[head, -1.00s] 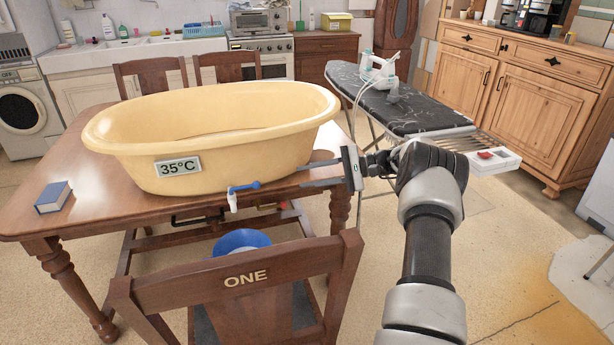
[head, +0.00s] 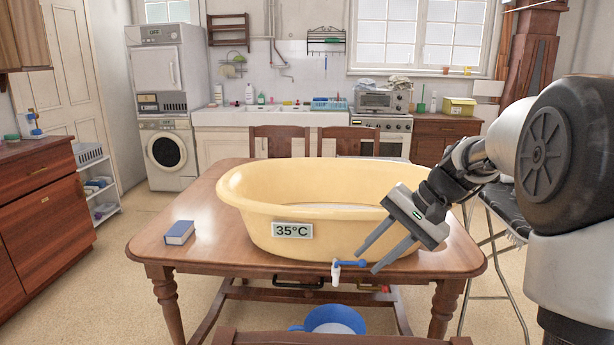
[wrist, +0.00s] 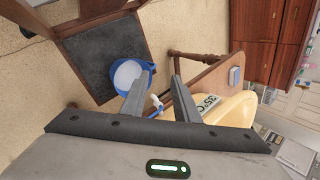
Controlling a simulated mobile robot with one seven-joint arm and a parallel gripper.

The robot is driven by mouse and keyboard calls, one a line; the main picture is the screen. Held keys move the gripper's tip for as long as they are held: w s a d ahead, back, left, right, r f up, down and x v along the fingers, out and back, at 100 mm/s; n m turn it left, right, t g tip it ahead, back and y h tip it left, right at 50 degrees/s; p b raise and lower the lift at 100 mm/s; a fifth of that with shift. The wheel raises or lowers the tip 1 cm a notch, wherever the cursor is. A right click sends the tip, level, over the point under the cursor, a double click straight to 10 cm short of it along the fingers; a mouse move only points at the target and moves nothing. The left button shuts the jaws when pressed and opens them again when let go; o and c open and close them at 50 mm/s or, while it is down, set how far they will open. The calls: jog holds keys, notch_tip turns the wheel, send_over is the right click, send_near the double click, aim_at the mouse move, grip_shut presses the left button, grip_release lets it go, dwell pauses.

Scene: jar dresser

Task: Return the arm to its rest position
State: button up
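My gripper (head: 366,262) is in front of the right part of the yellow tub in the head view, fingers pointing down and left. Its two fingers are spread apart with nothing between them, and they also show in the wrist view (wrist: 158,92). My arm is bent and raised at the right of the head view. The yellow tub (head: 250,205) with a 35°C label (head: 292,231) stands on the wooden table (head: 150,240). A small tap with a blue handle (head: 350,264) is at the tub's front, close to the fingers.
A blue book (head: 180,233) lies at the table's left. A blue bucket (head: 335,319) sits low in front of the table; in the wrist view it (wrist: 148,67) is on a dark chair seat (wrist: 100,55). The ironing board (head: 505,205) is partly behind my arm. Floor shows at left.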

jog(key=s+r+n+t+h, duration=0.1)
jog(key=s, duration=0.5)
jog(key=s+a+r+n+h, duration=0.1)
jog(key=s+h, duration=0.1)
jog(key=s, duration=0.4)
jog(key=s+a+r+n+t+h, duration=0.1)
jog(key=s+h, duration=0.1)
jog(key=s, duration=0.5)
jog(key=shift+r+n+t, duration=0.2)
jog(key=shift+n+t, duration=0.1)
jog(key=shift+n, duration=0.1)
jog(key=s+d+f+n+t+h, duration=0.1)
jog(key=s+d+n+h, duration=0.15)
jog(key=s, duration=0.25)
notch_tip(320, 180, up, 24)
jog(key=p, duration=2.4)
jog(key=shift+s+d+r+y, duration=0.15)
jog(key=shift+y, duration=0.3)
jog(key=shift+m, duration=0.25)
